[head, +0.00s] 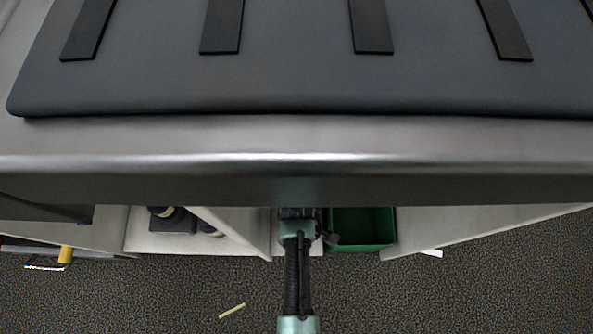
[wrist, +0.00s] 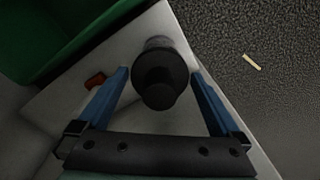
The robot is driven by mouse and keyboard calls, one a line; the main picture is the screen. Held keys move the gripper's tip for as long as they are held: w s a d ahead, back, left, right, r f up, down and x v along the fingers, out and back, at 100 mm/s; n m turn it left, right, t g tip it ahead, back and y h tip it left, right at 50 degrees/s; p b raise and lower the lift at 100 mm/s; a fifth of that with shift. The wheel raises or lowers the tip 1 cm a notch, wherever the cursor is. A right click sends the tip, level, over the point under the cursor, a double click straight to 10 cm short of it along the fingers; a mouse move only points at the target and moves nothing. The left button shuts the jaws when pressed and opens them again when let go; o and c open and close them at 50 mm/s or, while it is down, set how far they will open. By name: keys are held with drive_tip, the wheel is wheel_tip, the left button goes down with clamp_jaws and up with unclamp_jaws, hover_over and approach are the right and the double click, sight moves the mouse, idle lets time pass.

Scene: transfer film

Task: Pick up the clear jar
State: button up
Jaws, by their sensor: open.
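In the wrist view, my gripper (wrist: 160,74) is open, with its two blue fingers spread. A round, dark-topped object (wrist: 158,93) with a greyer part behind stands between the fingers, with gaps on both sides. It may be the clear jar, but its body looks dark and I cannot tell if it is clear. It sits on a pale shelf board (wrist: 60,100), near the edge above the floor. In the head view, my arm reaches in under the dark counter edge, and the fingers and this object are hidden there.
A green bin (head: 361,228) stands beside my arm; it also shows in the wrist view (wrist: 45,35). A small red thing (wrist: 95,80) lies left of my left finger. A pale stick (head: 232,311) lies on the carpet. The grey counter (head: 300,170) overhangs the shelves.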

drive_tip(key=shift+f+b, duration=0.3)
drive_tip(key=shift+f, duration=0.65)
drive_tip(key=shift+r, duration=0.1)
clamp_jaws()
